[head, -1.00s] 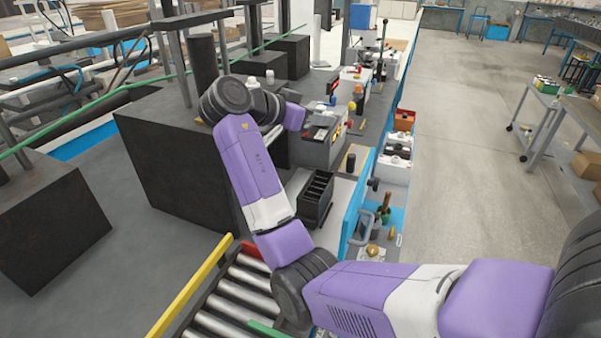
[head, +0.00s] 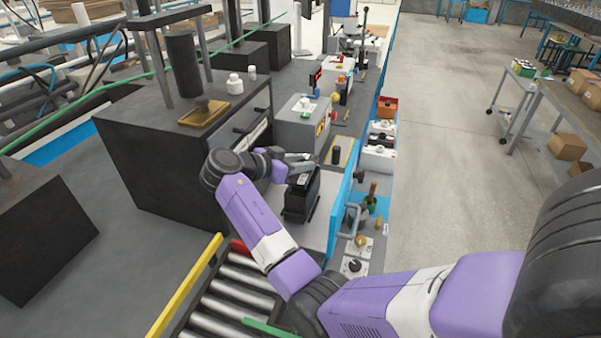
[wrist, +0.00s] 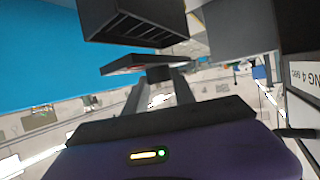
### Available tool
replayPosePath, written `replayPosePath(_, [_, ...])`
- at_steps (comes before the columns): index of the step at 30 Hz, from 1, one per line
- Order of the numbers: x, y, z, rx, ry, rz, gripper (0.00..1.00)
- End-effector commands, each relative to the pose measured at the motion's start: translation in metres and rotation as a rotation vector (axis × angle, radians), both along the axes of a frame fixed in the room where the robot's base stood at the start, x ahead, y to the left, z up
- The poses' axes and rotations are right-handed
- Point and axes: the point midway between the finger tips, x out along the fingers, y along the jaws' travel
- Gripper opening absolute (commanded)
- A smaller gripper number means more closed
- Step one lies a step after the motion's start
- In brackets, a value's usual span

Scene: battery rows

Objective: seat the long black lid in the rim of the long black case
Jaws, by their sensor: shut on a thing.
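The long black case (head: 297,206) stands on the light bench top beside the blue panel; its open, divided top also shows in the wrist view (wrist: 135,25). My gripper (wrist: 163,90) is shut on the small knob of the long black lid (wrist: 140,64). In the wrist view the lid is apart from the case, with a narrow gap between them, and looks slightly tilted against its rim. In the head view my gripper (head: 298,160) is at the case's far end, and the lid (head: 304,180) largely hides the compartments.
The blue panel (head: 343,210) stands close on the right of the case. A grey machine box (head: 300,126) and a black cylinder (head: 336,155) are behind it. A large dark block (head: 160,160) is on the left, and a roller conveyor (head: 235,295) is in front.

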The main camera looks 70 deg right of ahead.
Motion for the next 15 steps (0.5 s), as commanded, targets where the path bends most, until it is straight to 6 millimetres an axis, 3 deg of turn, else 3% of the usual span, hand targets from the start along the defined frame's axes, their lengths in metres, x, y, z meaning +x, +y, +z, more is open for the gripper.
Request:
replayPosePath(8, [-0.001, 0.000, -0.036, 0.001, 0.004, 0.001, 0.00])
replayPosePath(15, [0.000, 0.000, -0.041, -0.001, 0.001, 0.000, 0.00])
